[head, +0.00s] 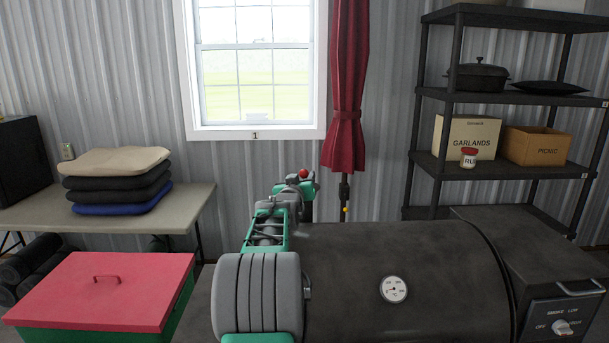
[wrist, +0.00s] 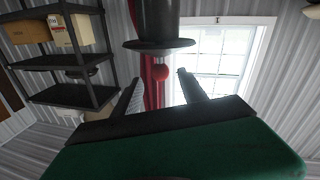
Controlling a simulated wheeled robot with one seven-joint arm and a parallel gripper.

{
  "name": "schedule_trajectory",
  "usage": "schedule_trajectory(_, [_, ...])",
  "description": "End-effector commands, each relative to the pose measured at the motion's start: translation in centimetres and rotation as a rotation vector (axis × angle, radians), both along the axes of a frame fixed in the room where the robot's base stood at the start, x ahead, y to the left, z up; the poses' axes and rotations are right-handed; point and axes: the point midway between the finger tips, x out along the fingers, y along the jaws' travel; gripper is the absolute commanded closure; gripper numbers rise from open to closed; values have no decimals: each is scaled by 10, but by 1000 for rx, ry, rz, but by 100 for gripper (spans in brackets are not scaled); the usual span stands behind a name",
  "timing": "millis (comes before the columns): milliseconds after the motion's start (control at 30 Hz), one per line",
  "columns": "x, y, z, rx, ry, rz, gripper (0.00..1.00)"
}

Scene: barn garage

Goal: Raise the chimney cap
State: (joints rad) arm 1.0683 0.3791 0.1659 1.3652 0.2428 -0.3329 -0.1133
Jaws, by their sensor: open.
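The chimney cap (wrist: 160,47) is a dark round disc with a red ball knob (wrist: 161,75); the wrist view shows it upside down, on a dark chimney pipe (wrist: 158,18). The cap appears seated on the pipe. My gripper (wrist: 159,77) is open, one finger on each side of the knob in the picture, with gaps to both. I cannot tell how far the knob sits between the fingers in depth. In the head view the red knob (head: 303,173) shows beside my gripper (head: 301,182), beyond the smoker; my arm hides most of the chimney.
The dark smoker barrel (head: 440,270) with a round gauge fills the front. A red-lidded green box (head: 110,285) stands at left, before a table (head: 150,212) with stacked cushions. A shelf (head: 440,165) with boxes and pots stands at back right. A red curtain (head: 345,90) hangs behind the chimney.

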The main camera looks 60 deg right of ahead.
Motion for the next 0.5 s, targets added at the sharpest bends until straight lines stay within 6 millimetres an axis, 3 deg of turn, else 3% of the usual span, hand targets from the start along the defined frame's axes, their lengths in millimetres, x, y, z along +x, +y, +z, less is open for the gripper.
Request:
schedule_trajectory(300, [13,-49,1,2,1,0,50])
schedule_trajectory(500, [19,-69,1,2,1,0,50])
